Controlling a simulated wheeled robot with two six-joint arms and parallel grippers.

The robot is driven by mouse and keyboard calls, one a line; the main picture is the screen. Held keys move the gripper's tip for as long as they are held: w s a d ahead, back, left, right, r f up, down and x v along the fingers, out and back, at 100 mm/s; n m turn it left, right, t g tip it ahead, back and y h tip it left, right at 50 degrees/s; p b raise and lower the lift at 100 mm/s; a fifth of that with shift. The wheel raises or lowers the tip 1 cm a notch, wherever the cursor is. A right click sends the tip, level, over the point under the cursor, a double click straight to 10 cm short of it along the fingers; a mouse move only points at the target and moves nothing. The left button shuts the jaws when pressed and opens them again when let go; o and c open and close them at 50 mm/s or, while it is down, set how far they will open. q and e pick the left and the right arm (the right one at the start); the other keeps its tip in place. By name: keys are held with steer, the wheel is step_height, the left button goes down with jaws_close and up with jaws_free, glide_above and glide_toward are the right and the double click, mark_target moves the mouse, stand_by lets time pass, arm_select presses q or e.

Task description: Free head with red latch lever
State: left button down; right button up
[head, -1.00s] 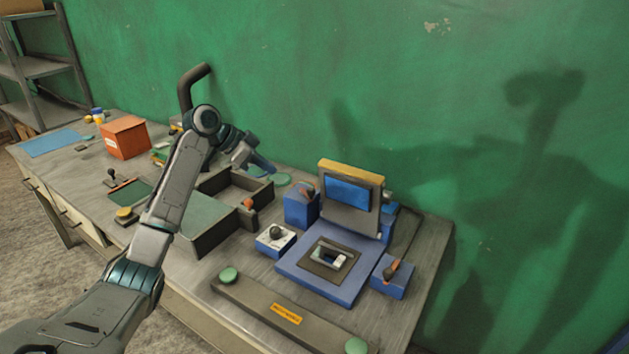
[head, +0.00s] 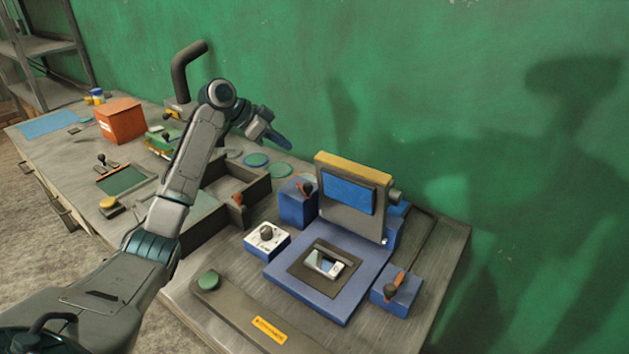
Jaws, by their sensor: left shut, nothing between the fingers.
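The head (head: 346,195), an upright plate with a blue panel and a yellow top edge, stands raised at the back of a blue base (head: 310,292). A red-orange lever with a dark knob (head: 397,282) sits on a blue block (head: 403,299) at the base's right. A similar red-orange lever (head: 304,188) is on a blue block (head: 297,207) left of the head. I cannot tell which one is the latch. My left gripper (head: 286,143) is shut and empty, in the air above and left of the head, apart from both levers. My right gripper is not in view.
A white box with a dark knob (head: 266,239) stands left of the base. A long bar with a green button (head: 209,281) lies in front. An open tray (head: 243,187), partly behind my arm, and an orange box (head: 121,121) are further left. The green wall closes the back.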

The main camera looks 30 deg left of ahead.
arm_select(q)
step_height(320, 180, down, 6)
steer(key=b, duration=0.5)
steer(key=shift+w+r, duration=0.1)
steer(key=shift+r, duration=0.05)
steer(key=p+x, duration=0.3)
steer(key=x, duration=0.6)
steer(key=shift+r, duration=0.1)
steer(key=shift+w+d+f, duration=0.25)
steer(key=shift+f, duration=0.15)
